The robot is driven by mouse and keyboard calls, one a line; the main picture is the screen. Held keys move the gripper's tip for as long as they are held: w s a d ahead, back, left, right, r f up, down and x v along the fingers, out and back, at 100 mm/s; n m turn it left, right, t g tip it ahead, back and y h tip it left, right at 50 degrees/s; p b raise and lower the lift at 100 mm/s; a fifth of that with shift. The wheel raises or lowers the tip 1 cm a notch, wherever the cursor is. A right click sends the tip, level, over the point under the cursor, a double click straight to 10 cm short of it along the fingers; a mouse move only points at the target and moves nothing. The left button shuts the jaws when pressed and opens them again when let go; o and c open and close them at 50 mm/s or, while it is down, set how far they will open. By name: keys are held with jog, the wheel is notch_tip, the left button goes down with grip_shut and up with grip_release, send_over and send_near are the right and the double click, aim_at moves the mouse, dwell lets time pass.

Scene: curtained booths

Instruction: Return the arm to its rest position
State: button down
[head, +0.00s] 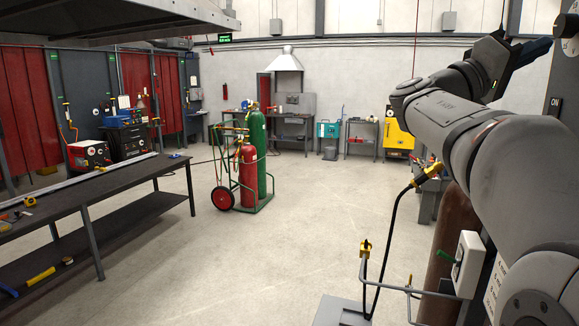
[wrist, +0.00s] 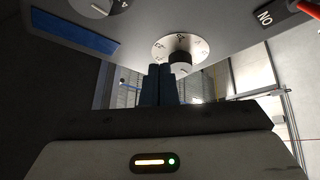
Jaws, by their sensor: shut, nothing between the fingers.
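My arm reaches up along the right side of the head view. My gripper (head: 535,50) is at the upper right, its blue fingers pointing right toward a panel at the picture's edge. In the wrist view the two blue fingers (wrist: 158,84) stand together, shut with nothing between them. A round dial with a black knob (wrist: 181,60) shows just beyond and right of the fingertips. I cannot tell whether the fingers touch it.
A panel (wrist: 225,30) with a second knob (wrist: 92,5) and an ON label hangs close above the fingers. A dark workbench (head: 95,192) stands at left. A cart with green and red cylinders (head: 255,160) stands mid-floor. Open concrete floor lies between.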

notch_tip(320, 180, down, 25)
jog(key=s+a+n+t+y, duration=0.2)
jog(key=a+n+t+y, duration=0.15)
jog(key=n+y, duration=0.5)
jog(key=s+a+f+y, duration=0.45)
jog(key=a+f, duration=0.25)
jog(key=f, duration=0.2)
jog(key=s+a+f+g+y, duration=0.1)
jog(key=s+a+f+y, duration=0.4)
jog(key=f, duration=0.4)
jog(key=s+a+f+y, duration=0.3)
jog(key=a+f+y, duration=0.2)
jog(key=a+f, duration=0.35)
jog(key=s+b+x, duration=0.2)
jog(key=b+x, duration=1)
jog(key=shift+s+d+f+b, duration=0.2)
jog(key=shift+s+f+b, duration=0.25)
jog(key=shift+f, duration=0.15)
